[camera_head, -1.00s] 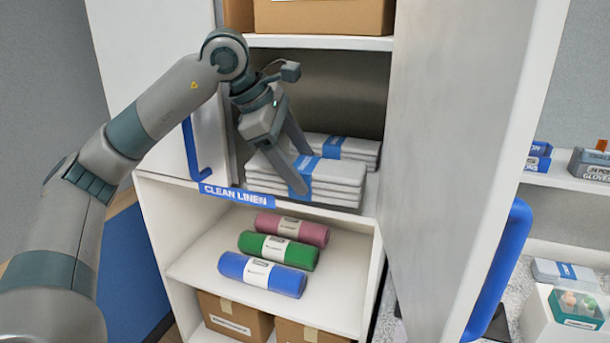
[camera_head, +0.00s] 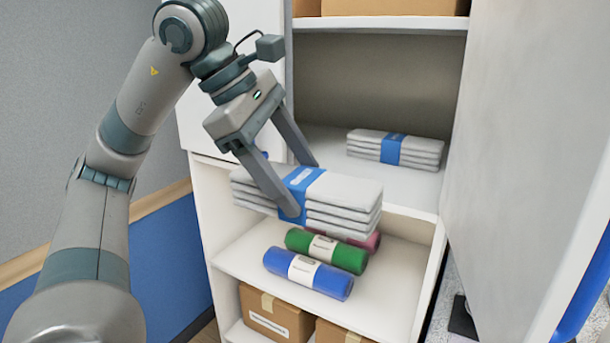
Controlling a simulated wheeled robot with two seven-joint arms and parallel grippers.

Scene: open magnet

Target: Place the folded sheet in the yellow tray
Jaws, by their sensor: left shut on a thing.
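A folded grey-white sheet (camera_head: 345,194) with a blue band hangs in the air in front of the cabinet. My left gripper (camera_head: 302,192) is shut on it, with its two fingers at the blue band. A second folded sheet (camera_head: 422,152) with a blue band lies on the linen shelf behind, apart from the held one. The yellow tray is not visible in this view. My right gripper is not in view.
The open shelf (camera_head: 330,145) has bare room left of the second sheet. Below are blue (camera_head: 308,274), green (camera_head: 327,250) and pink rolls, and cardboard boxes (camera_head: 275,313). A tall open door panel (camera_head: 530,150) stands at right.

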